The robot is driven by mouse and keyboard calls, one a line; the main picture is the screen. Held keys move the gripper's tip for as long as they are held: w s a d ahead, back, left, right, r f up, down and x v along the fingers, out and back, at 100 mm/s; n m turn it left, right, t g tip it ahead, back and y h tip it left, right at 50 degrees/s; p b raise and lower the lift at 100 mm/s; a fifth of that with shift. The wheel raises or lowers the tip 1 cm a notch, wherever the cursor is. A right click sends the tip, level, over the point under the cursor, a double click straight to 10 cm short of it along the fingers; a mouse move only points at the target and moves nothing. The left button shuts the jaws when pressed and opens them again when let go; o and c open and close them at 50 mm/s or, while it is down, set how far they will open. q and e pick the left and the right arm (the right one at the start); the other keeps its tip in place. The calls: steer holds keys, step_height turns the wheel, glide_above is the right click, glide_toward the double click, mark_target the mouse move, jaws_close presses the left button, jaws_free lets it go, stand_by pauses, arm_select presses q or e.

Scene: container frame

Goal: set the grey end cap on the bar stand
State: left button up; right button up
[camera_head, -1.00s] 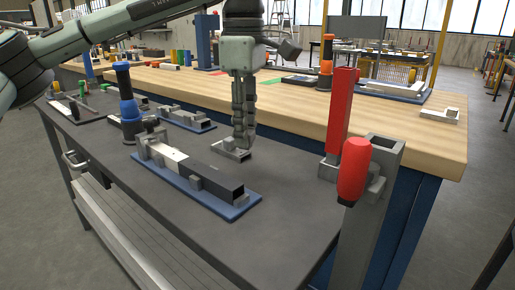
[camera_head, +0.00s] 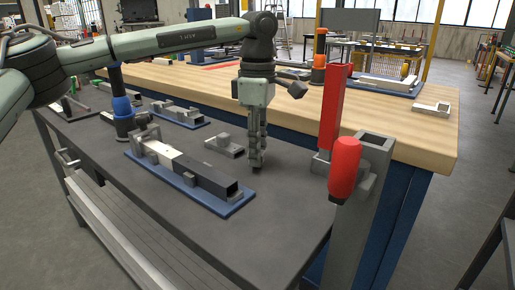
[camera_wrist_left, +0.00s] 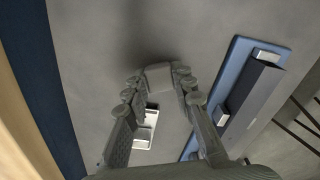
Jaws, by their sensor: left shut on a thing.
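My left gripper (camera_head: 257,162) is shut on the grey end cap, a small pale grey block (camera_wrist_left: 159,76) between its fingertips in the left wrist view. In the head view the fingers mostly hide the cap, and they point down just above the dark tabletop. The bar stand (camera_head: 236,206) is a blue base with grey blocks carrying a white and black square bar (camera_head: 215,180). Its black open end lies just left of and nearer than the gripper. In the left wrist view the stand (camera_wrist_left: 240,55) is right of the cap, apart from it. My right gripper is not in view.
A small grey holder (camera_head: 225,148) lies on the dark table behind the stand. A red-handled clamp (camera_head: 344,170) rises at the table's right edge, and a blue-collared clamp (camera_head: 123,108) stands at left. The tabletop in front of the gripper is clear.

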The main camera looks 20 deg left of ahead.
arm_select(q)
steer(key=shift+f, duration=0.2)
steer(key=o, duration=0.8)
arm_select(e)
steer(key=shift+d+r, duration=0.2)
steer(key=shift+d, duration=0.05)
arm_select(q)
steer(key=shift+o, duration=0.2)
steer(key=shift+r, duration=0.1)
steer(key=shift+r, duration=0.25)
step_height(320, 180, up, 12)
steer(key=shift+f, duration=0.15)
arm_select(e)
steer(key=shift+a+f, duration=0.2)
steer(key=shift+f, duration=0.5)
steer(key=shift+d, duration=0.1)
